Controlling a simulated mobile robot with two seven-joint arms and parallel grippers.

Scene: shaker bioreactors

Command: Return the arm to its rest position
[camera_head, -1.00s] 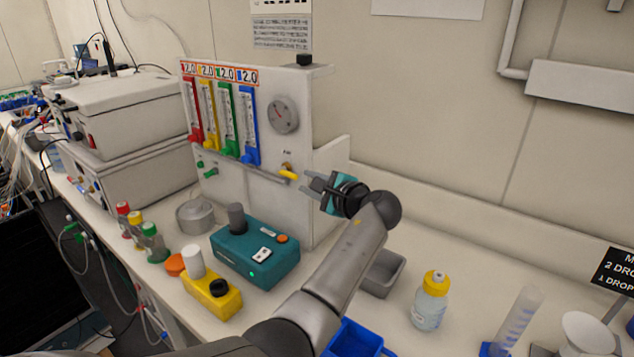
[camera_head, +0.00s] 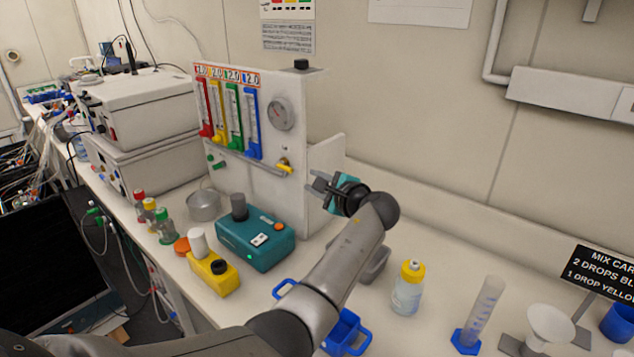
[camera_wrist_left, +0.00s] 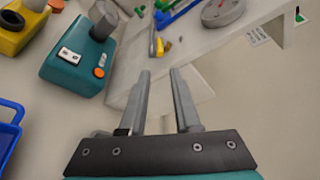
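My left arm (camera_head: 345,262) comes in from the lower left in the head view and reaches toward the flowmeter panel (camera_head: 318,110). My left gripper (camera_head: 314,182) is beside the panel's right part, below and right of the yellow valve handle (camera_head: 285,166), and apart from it. In the left wrist view the two grey fingers (camera_wrist_left: 160,72) stand apart with nothing between them. The yellow valve (camera_wrist_left: 163,46) shows beyond the fingertips there. My right gripper is not in view.
A teal device (camera_head: 255,242) and a yellow device (camera_head: 213,273) stand left of my forearm. A blue basket (camera_head: 347,338) and a grey tray (camera_head: 373,265) lie close to the arm. A yellow-capped bottle (camera_head: 408,289) and a cylinder (camera_head: 482,315) stand to the right.

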